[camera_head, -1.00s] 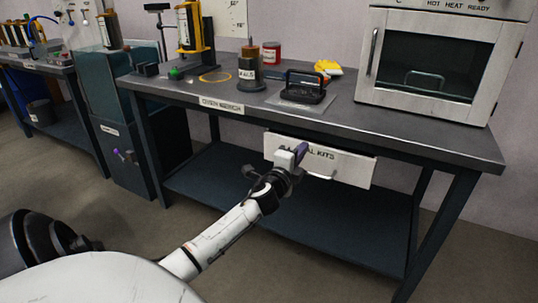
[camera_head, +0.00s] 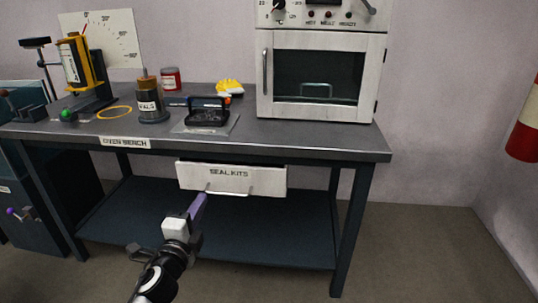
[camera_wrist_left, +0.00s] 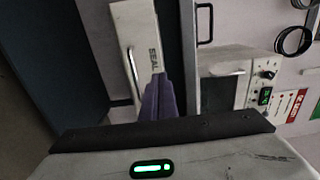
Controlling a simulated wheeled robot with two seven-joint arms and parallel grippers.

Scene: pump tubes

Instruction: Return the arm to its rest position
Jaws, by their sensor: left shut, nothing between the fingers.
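My left gripper (camera_head: 198,206) has purple fingers that are shut with nothing between them. It is in front of and below the drawer labelled "SEAL KITS" (camera_head: 218,186), which sits under the bench top. In the head view the fingertips lie just below the left end of the drawer handle (camera_head: 229,193); I cannot tell whether they touch it. In the left wrist view the closed fingers (camera_wrist_left: 158,98) point toward the drawer front (camera_wrist_left: 140,45), with its handle (camera_wrist_left: 132,65) to their left. My right gripper is not in view.
The oven bench (camera_head: 300,142) carries a white oven (camera_head: 350,112), a black-handled press (camera_head: 207,112), a labelled cylinder (camera_head: 150,104), a red can (camera_head: 171,79) and a yellow stand (camera_head: 97,70). A lower shelf (camera_head: 260,238) lies under the drawer. Floor to the right is clear.

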